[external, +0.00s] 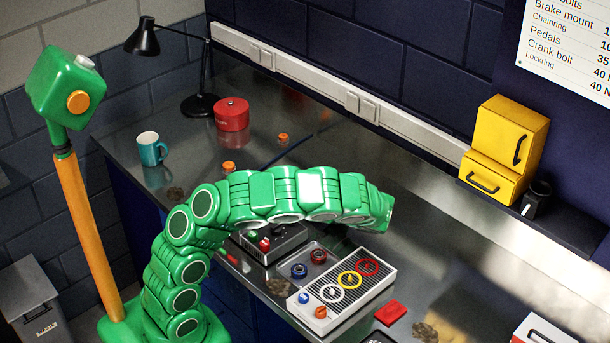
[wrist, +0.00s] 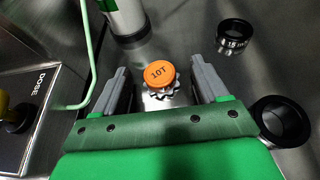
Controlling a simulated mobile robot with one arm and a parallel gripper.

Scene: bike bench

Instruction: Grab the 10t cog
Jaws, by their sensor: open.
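The 10t cog (wrist: 160,93) is a small silver toothed wheel with an orange cap (wrist: 158,73) marked "10T". It sits upright on the metal bench in the middle of the wrist view. My gripper (wrist: 159,78) is open, with one grey jaw to the left of the cog and the other to its right. A gap shows between the cog and each jaw. In the external view the end of my arm (external: 380,210) is over the bench, and its jaws cannot be made out. I cannot tell the 10t cog there.
In the wrist view, a black "15" socket (wrist: 235,36) and a black ring-shaped part (wrist: 284,121) are on the right. A white and green cylinder (wrist: 126,20) stands behind the cog. A panel marked "DOSE" (wrist: 38,100) and a green tube (wrist: 91,62) are on the left.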

